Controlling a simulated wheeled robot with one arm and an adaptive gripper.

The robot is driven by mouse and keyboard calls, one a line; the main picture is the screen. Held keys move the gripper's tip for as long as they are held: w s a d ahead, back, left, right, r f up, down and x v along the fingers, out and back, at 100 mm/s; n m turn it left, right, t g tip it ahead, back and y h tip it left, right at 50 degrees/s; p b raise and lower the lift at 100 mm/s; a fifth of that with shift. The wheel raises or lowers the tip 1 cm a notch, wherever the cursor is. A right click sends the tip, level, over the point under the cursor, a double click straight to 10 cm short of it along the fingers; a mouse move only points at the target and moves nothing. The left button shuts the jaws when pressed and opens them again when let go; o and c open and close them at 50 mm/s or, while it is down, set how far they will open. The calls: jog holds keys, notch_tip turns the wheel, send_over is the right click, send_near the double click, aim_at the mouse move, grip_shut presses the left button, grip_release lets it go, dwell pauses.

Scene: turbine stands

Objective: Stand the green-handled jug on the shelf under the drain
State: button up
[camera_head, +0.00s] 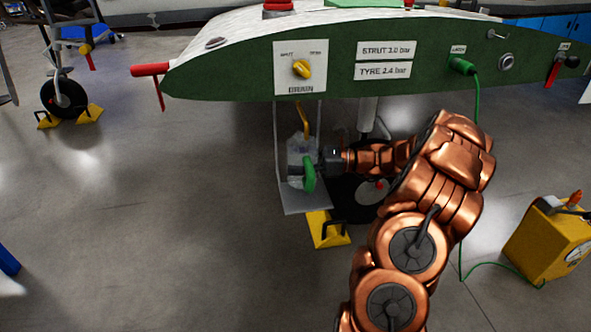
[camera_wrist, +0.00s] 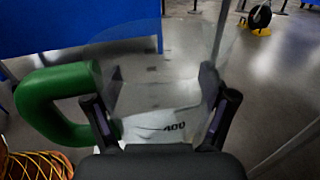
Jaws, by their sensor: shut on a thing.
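The clear jug (camera_head: 297,158) with a green handle (camera_head: 310,177) is under the drain, in front of the yellow drain pipe's lower end (camera_head: 303,120) or just below it. The hanging grey shelf (camera_head: 305,203) lies beneath it. I cannot tell whether the jug's base touches the shelf. The drain knob (camera_head: 302,68) is yellow on a white plate. My gripper (camera_head: 325,162) reaches in from the right and is shut on the jug. In the wrist view, my fingers (camera_wrist: 162,115) flank the clear body (camera_wrist: 160,75), with the green handle (camera_wrist: 55,90) at left.
The green wing panel (camera_head: 220,75) hangs over the shelf. A yellow wheel chock (camera_head: 328,230) and a tyre (camera_head: 352,200) stand on the floor behind and below. A green cable (camera_head: 476,100) runs down to a yellow box (camera_head: 550,240) at right.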

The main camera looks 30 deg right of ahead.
jog(key=shift+f+b, duration=0.3)
jog(key=shift+f, duration=0.8)
jog(key=shift+f, duration=0.15)
jog(key=o, duration=1.2)
jog(key=shift+s+d+r, duration=0.1)
jog(key=shift+d+r, duration=0.1)
jog(key=p+v, duration=0.4)
jog(key=v, duration=0.7)
jog(key=shift+s+d, duration=0.15)
jog(key=shift+d, duration=0.1)
